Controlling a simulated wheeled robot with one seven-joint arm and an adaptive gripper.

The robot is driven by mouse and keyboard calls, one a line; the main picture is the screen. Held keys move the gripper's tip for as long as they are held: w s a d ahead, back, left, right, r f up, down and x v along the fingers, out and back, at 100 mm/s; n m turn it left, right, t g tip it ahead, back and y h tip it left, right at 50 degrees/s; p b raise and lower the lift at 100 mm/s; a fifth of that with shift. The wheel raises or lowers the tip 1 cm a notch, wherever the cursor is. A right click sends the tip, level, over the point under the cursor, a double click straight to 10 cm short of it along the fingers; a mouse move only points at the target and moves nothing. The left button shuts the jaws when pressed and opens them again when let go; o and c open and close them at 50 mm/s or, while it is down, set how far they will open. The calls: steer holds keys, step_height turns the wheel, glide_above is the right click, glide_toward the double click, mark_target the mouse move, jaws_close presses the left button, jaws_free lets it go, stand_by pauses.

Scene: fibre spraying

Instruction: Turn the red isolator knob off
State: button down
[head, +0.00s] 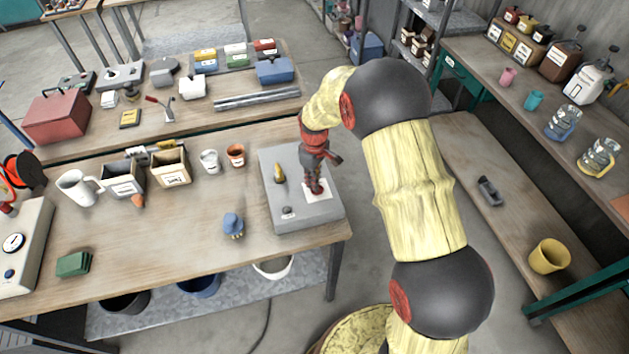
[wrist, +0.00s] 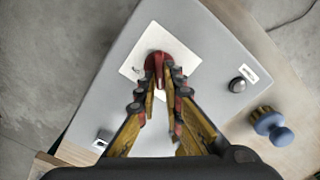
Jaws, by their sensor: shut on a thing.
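The red isolator knob (wrist: 157,62) stands on a white square plate (wrist: 150,48) on the grey panel box (wrist: 103,92). In the wrist view my gripper (wrist: 162,80) comes down over the knob with its fingertips closed on it; the fingers partly hide the knob. In the head view my gripper (head: 314,188) points straight down at the white plate on the right part of the panel box (head: 290,222), and the knob itself is hidden by it. I cannot tell the knob's marked position.
The panel also carries a yellow pointed part (head: 279,174) and a dark button (wrist: 237,85). A blue knobbed object (head: 233,225) stands left of the panel. The bench's right edge is close to the panel.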

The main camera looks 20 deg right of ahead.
stand_by(0.5)
steer(key=c, duration=1.9)
jaws_free()
step_height(320, 180, up, 12)
